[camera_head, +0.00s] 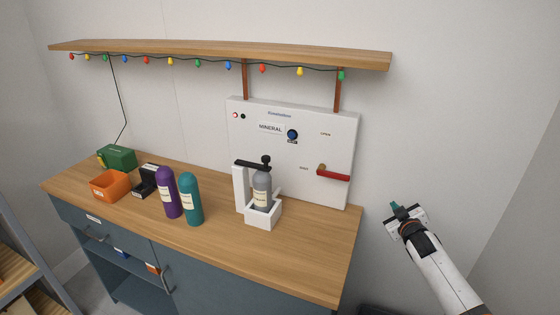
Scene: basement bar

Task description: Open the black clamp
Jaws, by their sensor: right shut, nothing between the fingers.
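The black clamp (250,164) is a dark bar with a round black knob. It runs from the top of a white post (241,188) across the top of a grey bottle (262,190), and looks closed down over it. The bottle stands upright in a white square holder (263,216) in front of the white machine panel (290,163). My right gripper (396,210) is shut and empty, off the counter's right end, well to the right of the clamp and lower in the picture. My left gripper is not in view.
A red-handled lever (333,175) sticks out at the panel's right side. Purple (167,193) and teal (190,199) bottles stand left of the holder on the wooden counter (225,240). Farther left are an orange bin (110,187) and green box (117,157). A shelf (220,52) hangs above.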

